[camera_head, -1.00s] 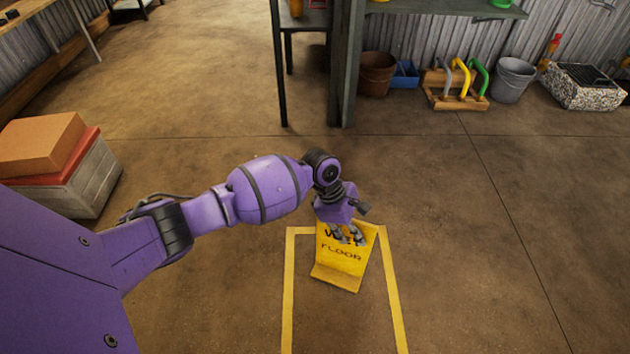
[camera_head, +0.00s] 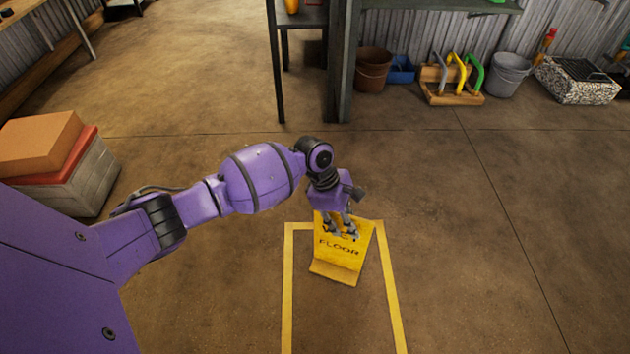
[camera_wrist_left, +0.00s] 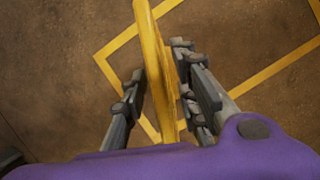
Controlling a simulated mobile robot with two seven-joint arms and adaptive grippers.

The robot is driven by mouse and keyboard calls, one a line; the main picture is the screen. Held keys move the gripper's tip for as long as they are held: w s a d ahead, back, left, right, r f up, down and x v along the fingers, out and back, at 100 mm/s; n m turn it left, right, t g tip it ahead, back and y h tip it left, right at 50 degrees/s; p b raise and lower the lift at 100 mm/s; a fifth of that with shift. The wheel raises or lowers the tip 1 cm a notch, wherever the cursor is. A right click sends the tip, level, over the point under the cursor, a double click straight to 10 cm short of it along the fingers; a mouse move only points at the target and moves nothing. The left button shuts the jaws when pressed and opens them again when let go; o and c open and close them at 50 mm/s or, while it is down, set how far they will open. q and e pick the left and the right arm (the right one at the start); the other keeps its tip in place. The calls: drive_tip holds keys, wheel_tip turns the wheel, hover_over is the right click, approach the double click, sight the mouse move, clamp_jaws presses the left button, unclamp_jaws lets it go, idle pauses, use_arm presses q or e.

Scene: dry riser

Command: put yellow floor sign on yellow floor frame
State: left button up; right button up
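The yellow floor sign (camera_head: 340,259) stands at the far end of the yellow floor frame (camera_head: 287,290), turned a little relative to it. Its lettering, partly covered by my fingers, shows "FLOOR". My left gripper (camera_head: 341,234) is at the sign's upper part with its fingers spread. In the left wrist view, the sign's edge (camera_wrist_left: 153,55) runs between the fingers of my left gripper (camera_wrist_left: 158,82), with a gap on the left side; contact on the right side is unclear. The frame's corner lines (camera_wrist_left: 118,45) show on the floor beyond. My right gripper is out of view.
A grey crate (camera_head: 85,185) with boxes stands at the left. A shelf post (camera_head: 338,70), brown bucket (camera_head: 373,72), wooden rack (camera_head: 450,97), grey bucket (camera_head: 508,75) and stone block (camera_head: 577,82) line the back. The floor right of the frame is clear.

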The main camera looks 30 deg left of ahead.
use_arm(q)
drive_tip(key=p+v, duration=0.3)
drive_tip(key=v, duration=0.5)
drive_tip(key=shift+r+p, duration=0.3)
drive_tip(key=shift+p, duration=0.05)
drive_tip(key=shift+s+a+r, duration=0.1)
drive_tip(key=shift+a+r, duration=0.1)
drive_tip(key=shift+r, duration=0.1)
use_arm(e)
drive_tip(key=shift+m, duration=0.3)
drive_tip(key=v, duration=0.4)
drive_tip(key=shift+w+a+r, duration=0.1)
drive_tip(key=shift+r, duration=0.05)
use_arm(q)
drive_tip(key=shift+f, duration=0.1)
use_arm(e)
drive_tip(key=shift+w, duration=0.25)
